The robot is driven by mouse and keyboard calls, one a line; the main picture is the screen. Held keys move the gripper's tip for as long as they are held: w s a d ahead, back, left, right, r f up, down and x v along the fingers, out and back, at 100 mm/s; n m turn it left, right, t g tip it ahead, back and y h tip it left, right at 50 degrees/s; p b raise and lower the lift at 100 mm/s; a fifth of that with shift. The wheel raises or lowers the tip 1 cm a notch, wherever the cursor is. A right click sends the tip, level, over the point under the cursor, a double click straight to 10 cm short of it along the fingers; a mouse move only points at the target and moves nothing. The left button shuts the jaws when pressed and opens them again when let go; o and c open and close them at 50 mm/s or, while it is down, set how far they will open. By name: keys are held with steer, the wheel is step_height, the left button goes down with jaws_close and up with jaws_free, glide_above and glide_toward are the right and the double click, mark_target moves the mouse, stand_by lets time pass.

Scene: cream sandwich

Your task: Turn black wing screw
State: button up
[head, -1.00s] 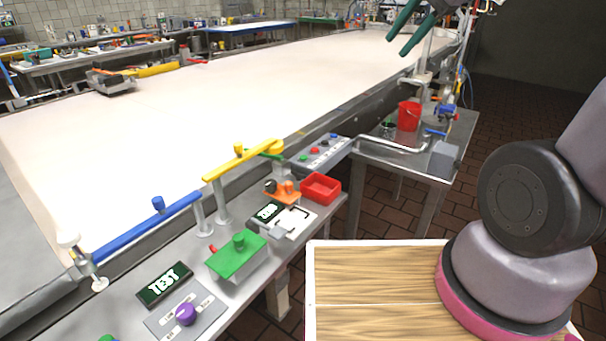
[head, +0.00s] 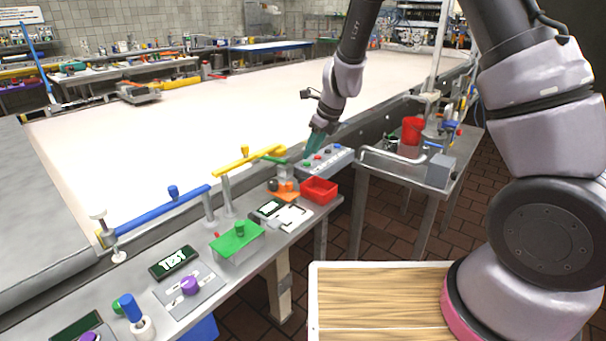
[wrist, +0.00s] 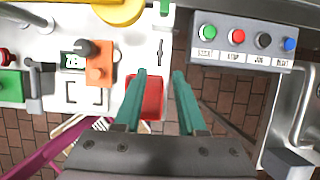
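My gripper (wrist: 160,74) has two green fingers, spread apart with nothing held between them. In the head view my gripper (head: 315,143) hangs over the conveyor's near edge by the grey button box. A small dark winged piece (wrist: 160,52) lies just beyond the fingertips in the wrist view, apart from them. A black knob (wrist: 84,47) sits left of the gripper, beside an orange block (wrist: 99,62). The black knob also shows in the head view (head: 272,185). I cannot tell for sure which of these two is the black wing screw.
A red bin (wrist: 151,98) lies below the fingers in the wrist view. The grey button box (wrist: 238,42) is at right. A yellow bar (head: 238,162) and blue bar (head: 160,210) run along the conveyor (head: 220,120). A green-topped box (head: 237,241) stands on the bench.

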mark_target(300, 179)
steer(key=x, duration=0.9)
steer(key=shift+w+a+f, duration=0.15)
steer(key=shift+f, duration=0.25)
jaws_close()
